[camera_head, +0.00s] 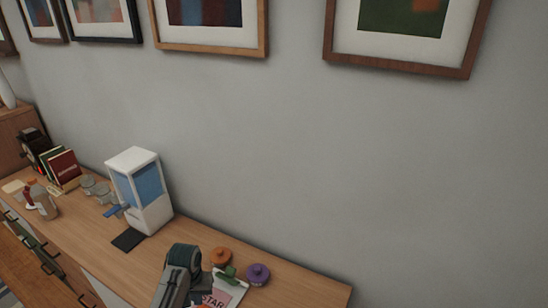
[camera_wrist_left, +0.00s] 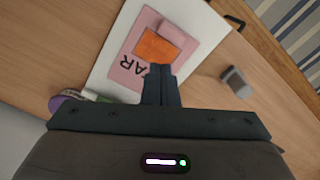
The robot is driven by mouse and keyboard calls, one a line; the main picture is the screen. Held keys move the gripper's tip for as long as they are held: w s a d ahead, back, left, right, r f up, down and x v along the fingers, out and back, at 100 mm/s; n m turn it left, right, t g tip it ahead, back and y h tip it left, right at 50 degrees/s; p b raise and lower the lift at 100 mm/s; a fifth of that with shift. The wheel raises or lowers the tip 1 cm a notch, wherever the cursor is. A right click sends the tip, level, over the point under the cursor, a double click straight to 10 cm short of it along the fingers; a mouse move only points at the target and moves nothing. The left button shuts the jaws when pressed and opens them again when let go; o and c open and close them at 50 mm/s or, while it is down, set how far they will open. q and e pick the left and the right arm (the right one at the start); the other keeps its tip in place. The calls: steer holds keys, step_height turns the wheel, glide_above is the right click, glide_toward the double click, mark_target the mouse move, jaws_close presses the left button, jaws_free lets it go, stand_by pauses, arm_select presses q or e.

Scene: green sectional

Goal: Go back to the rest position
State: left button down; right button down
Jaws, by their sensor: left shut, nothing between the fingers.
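My left gripper (camera_wrist_left: 160,72) is shut and empty. In the wrist view its fingertips are over a white board with a pink card (camera_wrist_left: 127,78) that bears an orange patch (camera_wrist_left: 158,47) and dark letters. I cannot tell whether the fingertips touch the card. In the head view my left arm is at the bottom, over the wooden counter (camera_head: 300,283), and partly hides the white board (camera_head: 233,290). My right gripper is not in view.
An orange round thing (camera_head: 220,257) and a purple one (camera_head: 258,273) stand close to my left gripper. A white and blue dispenser (camera_head: 141,190), glass jars and books (camera_head: 62,167) stand further left along the wall. A small grey object (camera_wrist_left: 236,82) lies beside the board.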

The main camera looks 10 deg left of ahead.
arm_select(q)
steer(key=s+d+r+m+t, duration=0.1)
steer(key=s+r, duration=0.2)
steer(key=s, duration=0.6)
steer(key=s+d+r+m+t, duration=0.1)
steer(key=s+r+t, duration=0.15)
steer(key=s, duration=0.65)
steer(key=s+d+r+m, duration=0.1)
steer(key=s+r, duration=0.3)
steer(key=s, duration=0.5)
step_height(320, 180, down, 39)
steer(key=a+g+y+b, duration=0.1)
steer(key=a+b, duration=0.2)
steer(key=b, duration=0.5)
steer(key=s+f+b, duration=0.3)
steer(key=s+f, duration=0.6)
steer(key=f, duration=0.3)
steer(key=s+a+f+g+b, duration=0.1)
steer(key=s+f+b, duration=0.2)
steer(key=s+f, duration=0.6)
step_height(320, 180, down, 5)
steer(key=shift+s+r, duration=0.2)
